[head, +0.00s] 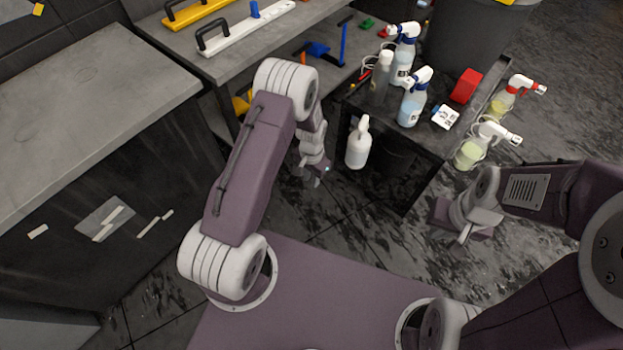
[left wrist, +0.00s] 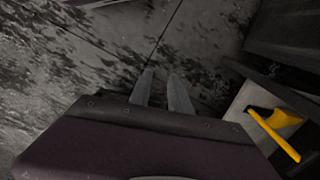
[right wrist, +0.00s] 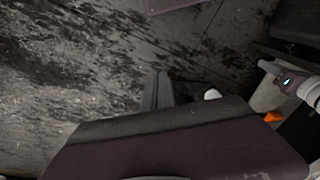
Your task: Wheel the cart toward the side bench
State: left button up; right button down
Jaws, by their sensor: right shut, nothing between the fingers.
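The cart is a dark, low unit with a flat top (head: 437,146) in the head view, with several spray bottles on it. Spray bottles also hang along its near and right sides. My left gripper (head: 313,182) is to the left of the cart, pointing down over the floor. In the left wrist view its fingers (left wrist: 161,85) stand apart with nothing between them. My right gripper (head: 466,237) is to the right of the cart's near corner, low over the floor. In the right wrist view its fingers (right wrist: 157,88) are together and empty. I see neither gripper touching the cart.
A grey bench (head: 75,110) stands at the left. A dark bin (head: 465,42) is beyond the cart. Dark wet-looking floor (head: 545,130) is open at the right.

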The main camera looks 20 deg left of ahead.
pick_arm(q)
notch_tip(320, 180, up, 8)
jog(key=p, duration=0.1)
